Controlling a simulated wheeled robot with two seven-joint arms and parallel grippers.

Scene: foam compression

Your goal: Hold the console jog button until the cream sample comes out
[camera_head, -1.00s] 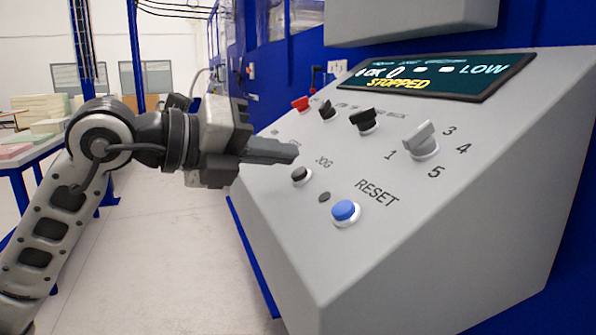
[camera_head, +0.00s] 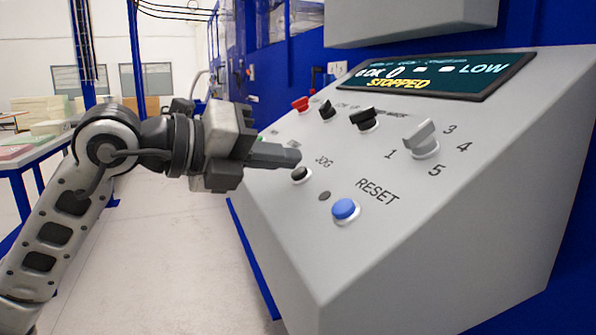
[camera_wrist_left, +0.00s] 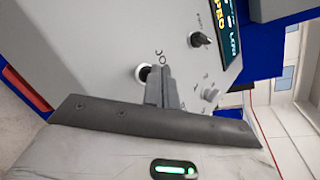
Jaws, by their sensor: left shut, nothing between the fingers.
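The black jog button (camera_head: 301,175) sits in a white ring on the sloped console (camera_head: 450,190), beside the JOG label. My left gripper (camera_head: 297,157) is shut and empty, with its fingertips just above and beside the button in the head view. In the left wrist view the closed fingers (camera_wrist_left: 163,72) lie right beside the jog button (camera_wrist_left: 144,73) and cover part of it. I cannot tell whether they touch it. The display (camera_head: 440,75) reads STOPPED. No cream sample can be made out for certain. My right gripper is not in view.
A blue RESET button (camera_head: 345,209) is below right of the jog button. Black switches (camera_head: 364,119), a grey selector knob (camera_head: 420,138) and a red button (camera_head: 300,103) sit higher on the panel. Foam blocks (camera_head: 45,108) lie on a table at the left.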

